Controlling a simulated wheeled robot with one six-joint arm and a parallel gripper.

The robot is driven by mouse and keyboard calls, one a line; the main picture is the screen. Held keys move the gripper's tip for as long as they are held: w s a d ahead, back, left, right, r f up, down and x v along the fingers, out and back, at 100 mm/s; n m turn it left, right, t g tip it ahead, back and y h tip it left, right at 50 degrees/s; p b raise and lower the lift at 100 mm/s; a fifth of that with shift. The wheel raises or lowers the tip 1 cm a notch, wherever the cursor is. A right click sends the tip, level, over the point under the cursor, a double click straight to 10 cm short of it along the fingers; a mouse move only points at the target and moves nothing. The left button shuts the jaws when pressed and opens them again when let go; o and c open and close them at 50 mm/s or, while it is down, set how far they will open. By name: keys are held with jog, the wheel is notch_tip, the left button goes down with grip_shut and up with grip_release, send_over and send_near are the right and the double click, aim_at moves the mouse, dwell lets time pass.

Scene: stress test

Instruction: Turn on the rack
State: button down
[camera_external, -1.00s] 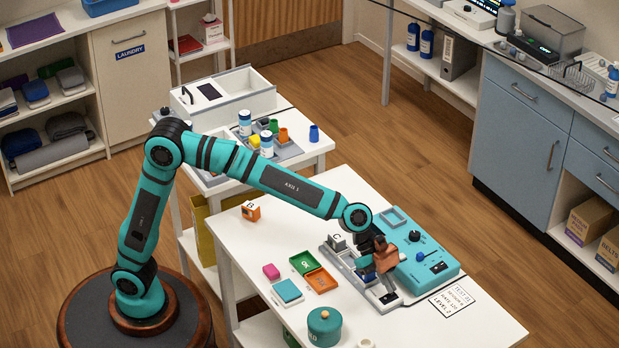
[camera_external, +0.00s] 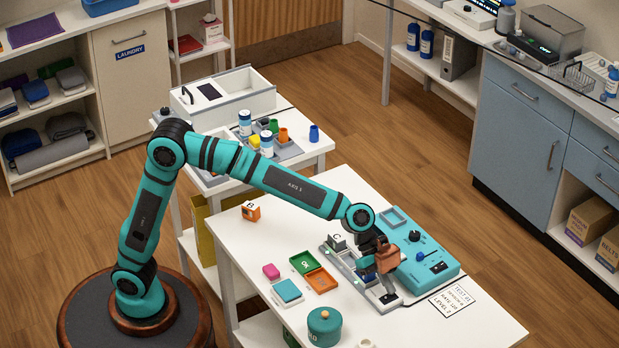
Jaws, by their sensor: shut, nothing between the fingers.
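The rack (camera_external: 343,262) is a long, low grey unit on the white table. A grey block marked C (camera_external: 337,241) sits at its far end. A small dark switch (camera_external: 389,298) is at its near end. Small green lights show along the rack's left side. My wrist hides part of the rack's middle.
A teal control panel (camera_external: 425,262) with knobs stands just right of the rack. Green (camera_external: 303,263) and orange (camera_external: 321,281) trays, a teal pot (camera_external: 325,325) and a printed card (camera_external: 452,301) lie around. The table's left part is mostly clear.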

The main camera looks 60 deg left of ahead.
jog(key=shift+s, duration=0.75)
jog(key=shift+r, duration=0.1)
jog(key=shift+r, duration=0.2)
jog(key=r, duration=0.3)
jog(key=shift+s+r, duration=0.3)
jog(key=shift+r, duration=0.1)
jog(key=v, duration=0.9)
jog(key=shift+s+a, duration=0.15)
jog(key=shift+a, duration=0.15)
jog(key=shift+r, duration=0.15)
jog(key=shift+w+r, duration=0.15)
jog(key=shift+w, duration=0.55)
